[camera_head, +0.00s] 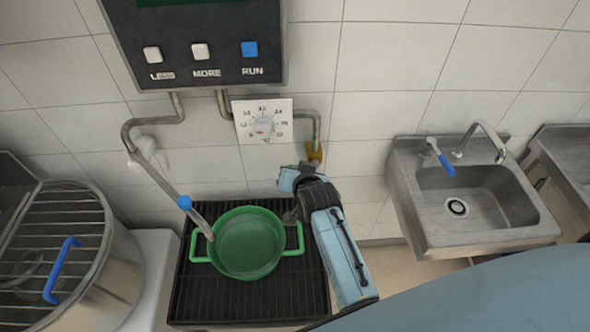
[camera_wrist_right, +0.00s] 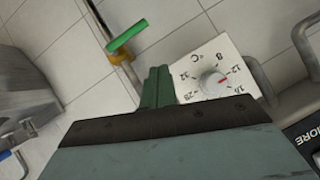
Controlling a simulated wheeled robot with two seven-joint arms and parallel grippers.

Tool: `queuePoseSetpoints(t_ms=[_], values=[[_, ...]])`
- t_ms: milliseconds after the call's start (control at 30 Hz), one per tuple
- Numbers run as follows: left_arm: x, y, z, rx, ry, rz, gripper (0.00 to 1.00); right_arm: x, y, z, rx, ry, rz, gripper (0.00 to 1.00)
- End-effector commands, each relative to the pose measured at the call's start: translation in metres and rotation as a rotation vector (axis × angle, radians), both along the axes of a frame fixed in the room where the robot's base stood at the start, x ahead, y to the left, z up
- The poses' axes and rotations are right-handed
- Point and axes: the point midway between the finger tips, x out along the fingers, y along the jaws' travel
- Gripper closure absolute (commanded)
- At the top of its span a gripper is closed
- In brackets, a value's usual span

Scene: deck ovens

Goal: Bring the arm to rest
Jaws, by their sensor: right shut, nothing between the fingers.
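My right arm reaches in from the lower right in the head view, its blue-grey links (camera_head: 343,255) passing beside the green pot on its right. Its wrist end is in front of the tiled wall, below the dial and the yellow valve. In the right wrist view my right gripper (camera_wrist_right: 158,82) has its two green fingers together, with nothing between them. The fingers are not clearly visible in the head view. My left gripper is not in view.
A green two-handled pot (camera_head: 247,244) with liquid stands on a black ribbed stand (camera_head: 220,300). Above are a dial (camera_head: 263,122), a yellow valve (camera_head: 315,155) and a control panel (camera_head: 197,40). A steel sink (camera_head: 430,220) is right, a round vessel (camera_head: 100,285) left.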

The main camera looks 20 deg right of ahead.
Motion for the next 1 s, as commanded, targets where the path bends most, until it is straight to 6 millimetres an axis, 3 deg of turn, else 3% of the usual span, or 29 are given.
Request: queuePoseSetpoints(t_ms=[700, 767, 867, 1000], values=[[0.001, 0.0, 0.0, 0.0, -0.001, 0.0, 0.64, -0.008, -0.002, 0.001, -0.01, 0.013, 0.004, 1.0], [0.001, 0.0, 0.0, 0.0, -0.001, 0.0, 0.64, -0.019, -0.008, -0.001, -0.028, 0.041, 0.012, 1.0], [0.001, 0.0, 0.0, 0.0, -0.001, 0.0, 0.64, -0.052, -0.022, -0.005, -0.084, 0.131, 0.048, 1.0], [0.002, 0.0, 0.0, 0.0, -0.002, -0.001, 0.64, -0.121, -0.034, -0.004, -0.175, 0.307, 0.158, 1.0]])
